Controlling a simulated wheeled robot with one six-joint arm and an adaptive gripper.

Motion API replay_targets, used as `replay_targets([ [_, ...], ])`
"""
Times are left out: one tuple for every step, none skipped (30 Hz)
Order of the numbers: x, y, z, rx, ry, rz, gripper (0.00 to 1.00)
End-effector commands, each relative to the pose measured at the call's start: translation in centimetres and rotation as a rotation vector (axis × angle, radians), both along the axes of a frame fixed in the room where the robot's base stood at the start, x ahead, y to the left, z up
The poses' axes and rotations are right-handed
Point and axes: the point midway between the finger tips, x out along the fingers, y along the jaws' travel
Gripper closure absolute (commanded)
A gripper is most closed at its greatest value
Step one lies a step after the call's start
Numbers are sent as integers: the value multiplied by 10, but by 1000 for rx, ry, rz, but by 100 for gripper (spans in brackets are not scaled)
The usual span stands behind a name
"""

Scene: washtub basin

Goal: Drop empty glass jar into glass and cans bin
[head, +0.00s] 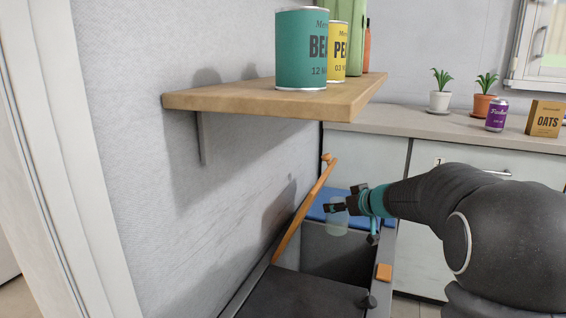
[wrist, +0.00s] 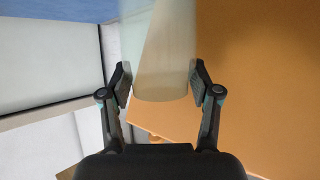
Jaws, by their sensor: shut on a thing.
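My gripper (head: 338,206) is shut on the clear glass jar (head: 338,220), which looks empty and pale. In the wrist view the jar (wrist: 163,70) stands between the two fingers of my gripper (wrist: 160,82). The jar hangs above an open grey bin compartment (head: 335,250), near its far end. An orange lid (head: 300,217) is raised and leans towards the wall at the left. It fills the right of the wrist view (wrist: 260,70). No label shows on the compartment, and its floor is hidden.
A blue lid (head: 316,213) lies behind the open compartment and a dark lid (head: 305,292) in front, both shut. A wooden shelf (head: 250,98) with cans juts out above the bins. A counter (head: 420,121) with plants, a purple can (head: 497,115) and an oats box (head: 544,119) stands behind.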

Motion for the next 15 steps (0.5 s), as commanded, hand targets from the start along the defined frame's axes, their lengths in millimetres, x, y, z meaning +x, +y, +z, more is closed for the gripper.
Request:
replay_targets([
  [0, 0, -1, 0, 0, 0, 80],
  [0, 0, -3, 1, 0, 0, 80],
  [0, 0, -5, 2, 1, 0, 80],
  [0, 0, -8, 1, 2, 0, 80],
  [0, 0, -11, 1, 2, 0, 80],
  [0, -1, -15, 3, 3, -2, 80],
  [0, -1, -18, 1, 3, -1, 80],
  [0, -1, -21, 2, 3, -3, 80],
  [0, -1, -26, 1, 3, -2, 80],
  [0, -1, -29, 1, 2, -2, 80],
  [0, -1, -33, 2, 2, -3, 80],
  [0, -1, -37, 2, 3, -2, 80],
  [0, -1, -40, 2, 3, -3, 80],
  [0, -1, -45, 1, 3, -2, 80],
  [0, 0, -51, 0, 0, -1, 80],
])
